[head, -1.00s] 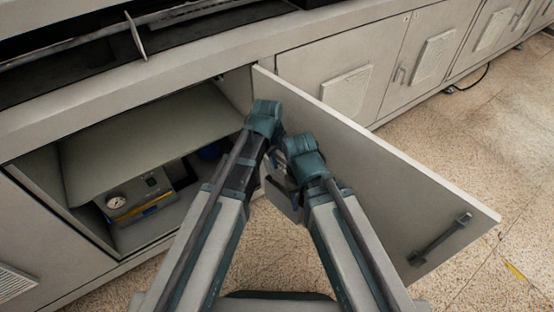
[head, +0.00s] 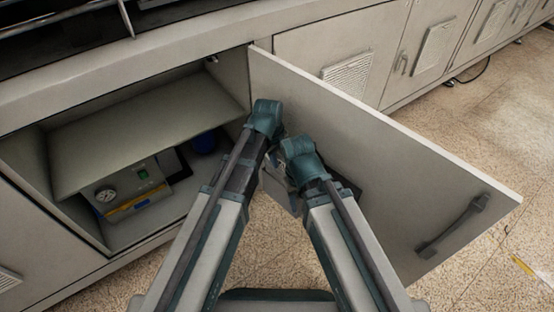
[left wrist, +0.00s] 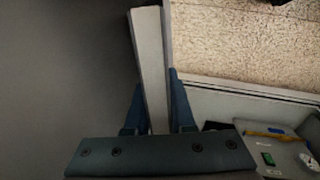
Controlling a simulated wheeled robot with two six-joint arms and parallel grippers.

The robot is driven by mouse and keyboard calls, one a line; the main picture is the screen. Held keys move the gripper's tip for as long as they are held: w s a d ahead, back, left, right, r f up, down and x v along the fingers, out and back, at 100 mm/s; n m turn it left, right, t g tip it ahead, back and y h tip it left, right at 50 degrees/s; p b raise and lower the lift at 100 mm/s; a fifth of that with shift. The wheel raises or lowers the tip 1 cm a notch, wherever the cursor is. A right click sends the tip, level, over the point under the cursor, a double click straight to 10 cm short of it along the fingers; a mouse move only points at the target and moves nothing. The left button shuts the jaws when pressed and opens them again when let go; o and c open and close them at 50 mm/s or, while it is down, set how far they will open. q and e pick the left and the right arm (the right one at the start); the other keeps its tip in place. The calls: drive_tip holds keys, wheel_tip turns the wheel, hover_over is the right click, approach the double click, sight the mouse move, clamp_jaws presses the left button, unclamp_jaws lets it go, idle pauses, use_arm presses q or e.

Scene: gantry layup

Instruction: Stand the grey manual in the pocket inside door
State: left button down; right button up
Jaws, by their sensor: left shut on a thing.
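The grey manual (head: 279,187) shows in part between my two wrists in the head view. My left gripper (left wrist: 158,88) is shut on it. In the left wrist view the manual (left wrist: 150,55) stands edge-on as a pale slab between the blue fingers. The open door (head: 410,185) hangs on the right of my arms in the head view. A dark patch (head: 349,189) on its inner face, partly behind my right arm, may be the pocket. My right wrist is close to the door; its fingers are hidden.
The door handle (head: 455,222) is near the door's free end. Speckled floor (head: 480,130) lies clear beyond the door.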

use_arm(q)
drive_tip(key=b, duration=0.8)
hover_over(280, 182)
drive_tip(key=shift+s+f, duration=0.1)
drive_tip(key=shift+f, duration=4.3)
drive_tip(key=c, duration=0.7)
unclamp_jaws()
drive_tip(key=shift+d, duration=0.1)
drive_tip(key=shift+r, duration=0.1)
drive_tip(key=r+p, duration=0.4)
drive_tip(key=s+a+r+p, duration=0.1)
drive_tip(key=r+p, duration=0.8)
drive_tip(key=shift+s+a+r+p, duration=0.25)
drive_tip(key=shift+a+r+p, duration=0.05)
